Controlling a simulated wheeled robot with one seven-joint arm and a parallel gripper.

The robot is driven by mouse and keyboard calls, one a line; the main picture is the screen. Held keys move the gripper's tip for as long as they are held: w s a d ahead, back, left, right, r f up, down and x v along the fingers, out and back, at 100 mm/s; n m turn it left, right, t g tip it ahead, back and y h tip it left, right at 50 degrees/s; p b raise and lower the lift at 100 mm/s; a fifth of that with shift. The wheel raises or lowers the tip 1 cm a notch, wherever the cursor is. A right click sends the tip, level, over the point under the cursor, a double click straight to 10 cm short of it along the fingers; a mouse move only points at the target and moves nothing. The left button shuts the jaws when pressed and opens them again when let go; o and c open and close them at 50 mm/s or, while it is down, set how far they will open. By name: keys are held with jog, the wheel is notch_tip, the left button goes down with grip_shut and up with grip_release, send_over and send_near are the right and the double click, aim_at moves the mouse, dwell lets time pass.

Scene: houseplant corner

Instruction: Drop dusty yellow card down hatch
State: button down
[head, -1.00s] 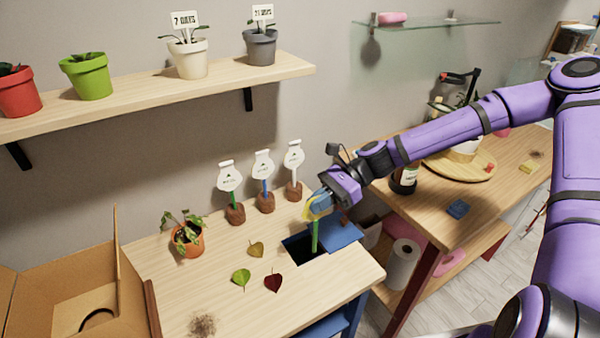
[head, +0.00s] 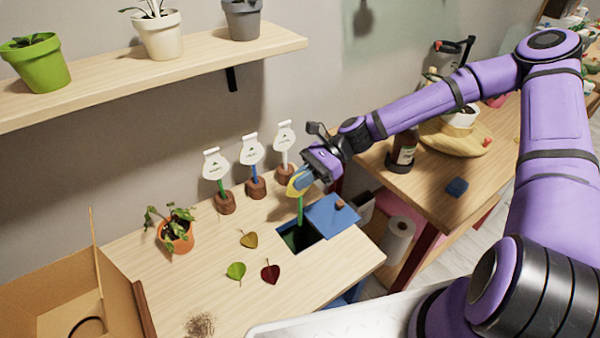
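The yellow card (head: 296,187) is on a green stake (head: 300,210) that hangs down nearly upright. My gripper (head: 304,178) has blue fingertips and appears shut on the card, which it partly hides. The hatch is a dark square opening (head: 301,240) in the light wooden table (head: 215,268). The stake's lower end shows at the opening's far edge; I cannot tell its exact height. The blue hatch lid (head: 332,218), with a brown knob (head: 339,204), lies to the right of the opening, leaving it uncovered.
Three white tags on stakes stand in brown bases (head: 256,187) left of my gripper. A potted plant (head: 176,236), several loose leaves (head: 270,271) and a dirt patch (head: 200,325) are on the table. An open cardboard box (head: 60,300) stands left. A bottle (head: 403,155) stands right.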

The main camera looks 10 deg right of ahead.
jog(key=shift+f, duration=4.6)
jog(key=c, duration=1.3)
grip_release()
jog(key=shift+o, duration=0.2)
jog(key=v, duration=1)
